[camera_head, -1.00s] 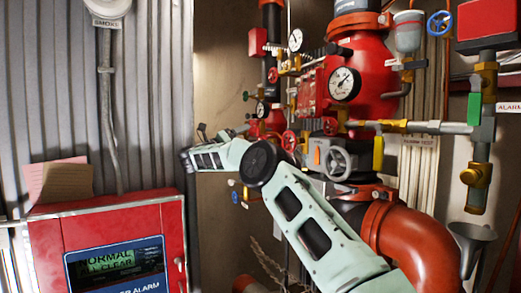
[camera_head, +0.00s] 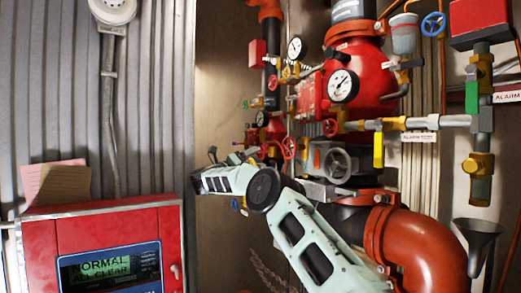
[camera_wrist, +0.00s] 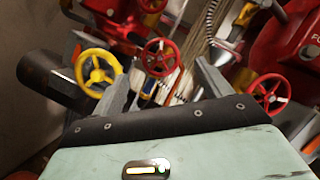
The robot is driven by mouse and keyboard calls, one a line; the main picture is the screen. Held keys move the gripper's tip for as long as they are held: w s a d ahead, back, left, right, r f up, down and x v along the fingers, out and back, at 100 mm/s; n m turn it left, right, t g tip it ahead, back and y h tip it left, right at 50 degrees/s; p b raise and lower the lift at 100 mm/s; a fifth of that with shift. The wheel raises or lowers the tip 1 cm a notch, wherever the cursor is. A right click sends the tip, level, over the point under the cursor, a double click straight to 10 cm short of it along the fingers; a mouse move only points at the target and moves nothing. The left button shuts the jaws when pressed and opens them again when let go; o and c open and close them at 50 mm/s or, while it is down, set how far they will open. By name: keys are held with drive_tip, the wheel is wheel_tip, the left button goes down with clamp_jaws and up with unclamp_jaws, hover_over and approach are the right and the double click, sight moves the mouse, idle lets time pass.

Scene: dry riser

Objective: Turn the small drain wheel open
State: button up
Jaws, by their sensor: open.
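My gripper (camera_wrist: 166,66) is open and empty in the wrist view, its two grey fingers apart. A small red wheel (camera_wrist: 160,57) shows in the gap between the fingertips, seemingly beyond them; I cannot tell the distance. A yellow wheel (camera_wrist: 97,68) is left of the left finger, and another red wheel (camera_wrist: 270,92) is right of the right finger. No readable label shows which is the drain wheel. In the head view small red wheels (camera_head: 289,147) sit on the pipework behind my arm; my fingers cannot be made out there.
A thick orange pipe (camera_head: 415,245) bends at lower right, near a funnel (camera_head: 476,240). A red alarm panel (camera_head: 95,225) is at left.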

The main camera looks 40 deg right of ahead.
sight(260, 152)
drive_tip(key=shift+p+x, duration=2)
drive_tip(key=shift+x, duration=1.7)
drive_tip(key=shift+c, duration=0.4)
drive_tip(key=c, duration=0.9)
